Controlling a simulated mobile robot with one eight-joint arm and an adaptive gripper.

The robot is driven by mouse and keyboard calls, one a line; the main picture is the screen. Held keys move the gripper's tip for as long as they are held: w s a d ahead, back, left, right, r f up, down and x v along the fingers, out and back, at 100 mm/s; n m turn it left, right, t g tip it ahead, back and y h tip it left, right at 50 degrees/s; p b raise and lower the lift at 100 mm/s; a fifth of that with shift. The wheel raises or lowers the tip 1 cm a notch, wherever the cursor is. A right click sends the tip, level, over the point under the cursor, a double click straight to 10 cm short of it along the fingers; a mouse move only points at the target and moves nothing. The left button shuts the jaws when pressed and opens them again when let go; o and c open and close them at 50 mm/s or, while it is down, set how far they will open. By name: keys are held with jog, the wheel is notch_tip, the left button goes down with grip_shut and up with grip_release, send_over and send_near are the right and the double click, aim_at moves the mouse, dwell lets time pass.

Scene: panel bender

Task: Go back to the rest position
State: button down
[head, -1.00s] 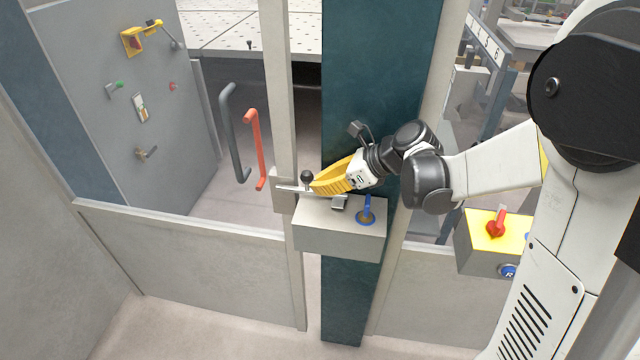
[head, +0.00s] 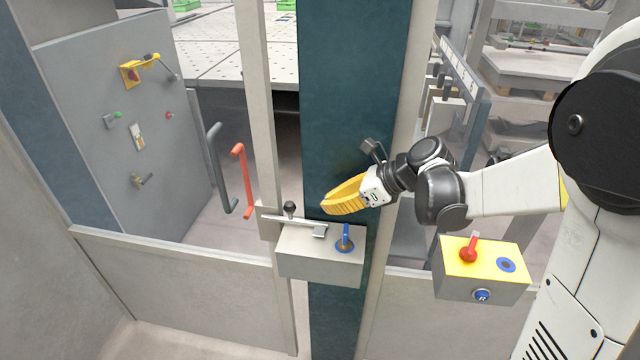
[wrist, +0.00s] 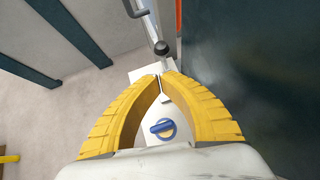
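My gripper (head: 345,195) has yellow curved fingers and hangs in front of the dark teal post (head: 318,100), above and apart from a grey box. In the wrist view the fingertips (wrist: 161,78) of my gripper meet with nothing held between them. Below it, the grey box (head: 320,265) carries a blue rotary switch (head: 345,240) and a metal latch bar (head: 298,224) with a black ball knob (head: 290,209). The blue switch (wrist: 163,128) and the black knob (wrist: 161,47) also show in the wrist view.
A yellow-topped box (head: 480,258) with a red switch (head: 469,250) stands right of the post, below my arm. A red handle (head: 243,180) and a grey handle (head: 220,170) are at the left. A control panel (head: 110,140) stands farther left.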

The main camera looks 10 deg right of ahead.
jog(key=s+d+f+n+h+b, duration=0.2)
jog(key=s+f+n+h+b, duration=0.1)
jog(key=s+n, duration=0.7)
jog(key=s+d+f+n+t+h+b, duration=0.1)
jog(key=s+f+n+h+b, duration=0.2)
jog(key=s+n, duration=0.7)
jog(key=n+h+b, duration=0.2)
jog(key=n+b, duration=0.2)
jog(key=shift+s+d+f+n+t+h, duration=0.25)
jog(key=shift+d+f+n+t+h, duration=0.05)
jog(key=shift+d+f, duration=0.1)
